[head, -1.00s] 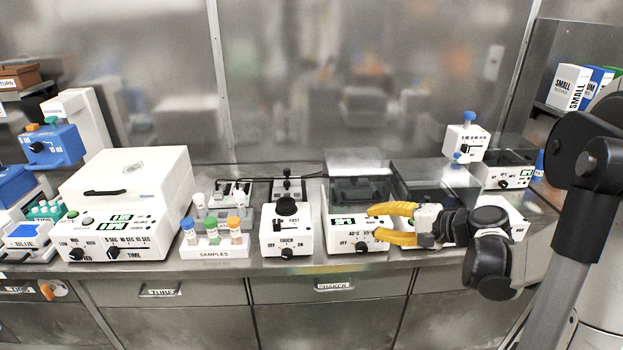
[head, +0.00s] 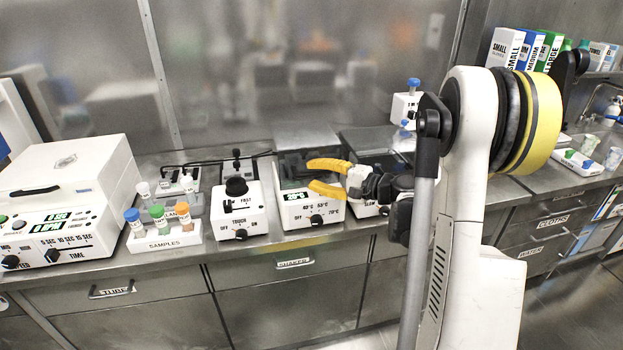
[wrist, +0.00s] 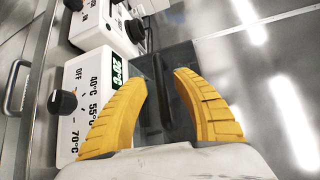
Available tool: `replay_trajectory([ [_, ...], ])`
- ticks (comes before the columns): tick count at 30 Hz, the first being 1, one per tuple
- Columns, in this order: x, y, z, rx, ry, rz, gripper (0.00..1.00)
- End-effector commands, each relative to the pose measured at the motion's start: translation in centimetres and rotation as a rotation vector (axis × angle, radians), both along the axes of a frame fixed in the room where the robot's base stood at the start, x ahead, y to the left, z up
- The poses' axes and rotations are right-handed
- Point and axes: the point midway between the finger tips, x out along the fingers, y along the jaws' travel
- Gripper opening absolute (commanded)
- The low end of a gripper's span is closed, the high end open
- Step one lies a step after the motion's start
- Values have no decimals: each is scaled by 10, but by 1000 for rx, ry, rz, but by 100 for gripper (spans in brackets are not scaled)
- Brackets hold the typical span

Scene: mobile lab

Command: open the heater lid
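The heater (head: 312,210) is a white box with a green temperature display and a black knob marked OFF to 70°C, standing on the steel bench. Its dark see-through lid (head: 291,164) looks closed over the top. My gripper (head: 310,175) has two yellow fingers, spread open and empty, at the heater's right side near lid height. In the wrist view, the heater's front panel (wrist: 72,125) is on the left, and the fingers (wrist: 160,78) point toward the dark lid between them. I cannot tell whether a finger touches the lid.
A white shaker (head: 240,212) stands just left of the heater. A sample rack (head: 164,240) with coloured caps is further left, beside a large white lidded machine (head: 95,185). Another dark-lidded device (head: 365,145) stands close on the right, partly behind my arm.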

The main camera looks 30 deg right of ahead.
Motion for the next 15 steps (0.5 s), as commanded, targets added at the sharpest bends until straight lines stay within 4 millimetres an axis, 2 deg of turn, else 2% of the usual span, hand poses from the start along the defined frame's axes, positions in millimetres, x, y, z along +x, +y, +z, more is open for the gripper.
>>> replay_trajectory([
  [3,6,4,-1,0,0,1,34],
  [11,7,4,-1,0,0,0,34],
  [15,7,4,-1,0,0,0,0],
])
